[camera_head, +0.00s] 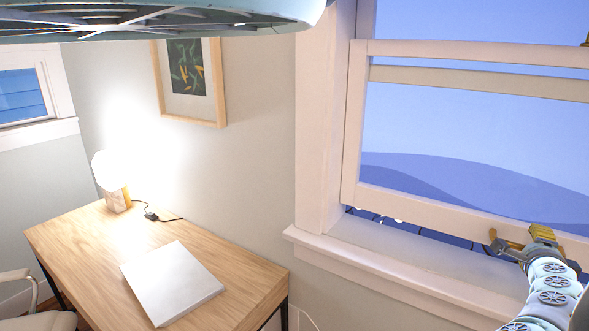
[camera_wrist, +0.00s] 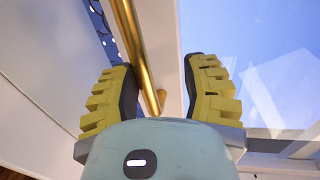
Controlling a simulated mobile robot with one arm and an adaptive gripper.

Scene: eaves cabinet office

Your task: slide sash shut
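The white-framed window sash (camera_head: 430,210) is raised, with a narrow dark gap between its bottom rail and the sill (camera_head: 400,252) in the head view. My gripper (camera_head: 522,244) is at the bottom rail, at the lower right of the head view. In the wrist view my gripper (camera_wrist: 158,72) is open, its two yellow padded fingers spread apart. A brass bar handle (camera_wrist: 131,38) runs down between the fingers; I cannot tell whether either finger touches it. The sash's right end is outside the head view.
A wooden desk (camera_head: 95,240) with a glowing lamp (camera_head: 112,180) and a closed silver laptop (camera_head: 172,283) stands at the left. A white chair (camera_head: 40,318) is at the lower left. A framed picture (camera_head: 220,123) hangs on the wall beside the window.

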